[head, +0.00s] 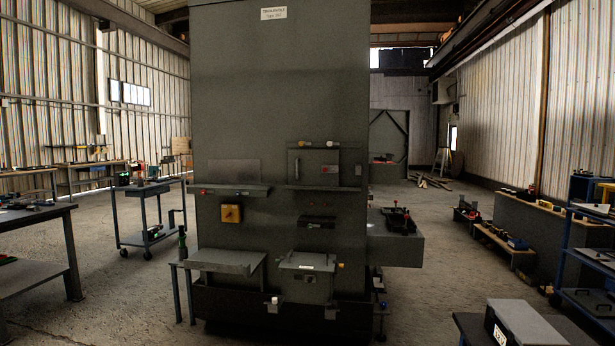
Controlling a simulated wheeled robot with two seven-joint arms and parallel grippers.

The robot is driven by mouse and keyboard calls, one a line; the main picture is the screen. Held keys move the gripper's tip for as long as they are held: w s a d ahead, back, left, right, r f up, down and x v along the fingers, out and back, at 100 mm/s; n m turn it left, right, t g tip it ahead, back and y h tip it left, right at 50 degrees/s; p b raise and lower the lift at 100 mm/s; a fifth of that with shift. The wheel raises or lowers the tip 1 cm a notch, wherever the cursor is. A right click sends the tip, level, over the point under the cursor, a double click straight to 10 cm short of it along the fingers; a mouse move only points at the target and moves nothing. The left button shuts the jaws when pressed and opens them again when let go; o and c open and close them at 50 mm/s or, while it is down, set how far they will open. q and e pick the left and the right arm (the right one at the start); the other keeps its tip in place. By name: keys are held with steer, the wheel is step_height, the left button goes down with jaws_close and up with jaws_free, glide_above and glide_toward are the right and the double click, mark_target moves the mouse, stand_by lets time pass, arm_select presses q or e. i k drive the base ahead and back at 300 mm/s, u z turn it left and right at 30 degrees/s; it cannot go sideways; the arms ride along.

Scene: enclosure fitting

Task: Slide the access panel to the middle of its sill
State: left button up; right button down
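A tall grey enclosure (270,110) stands straight ahead. A flat grey panel (234,170) stands upright against its face at left, just above a narrow ledge (232,190) with a red knob at its left end. At right is a second, framed panel (308,168) with a small handle, above another narrow ledge; white and yellow knobs sit on its top edge. I cannot tell for certain which of these is the access panel and its sill. Neither of my grippers is in view.
Below are a yellow switch box (231,213), a tilted grey tray (226,261) and a labelled box (308,264). A side shelf (405,251) juts out at right with a dark tool on it.

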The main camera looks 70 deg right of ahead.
mark_target(305, 167)
steer(key=z, duration=1.35)
steer(key=i, duration=3.45)
steer(key=z, duration=0.3)
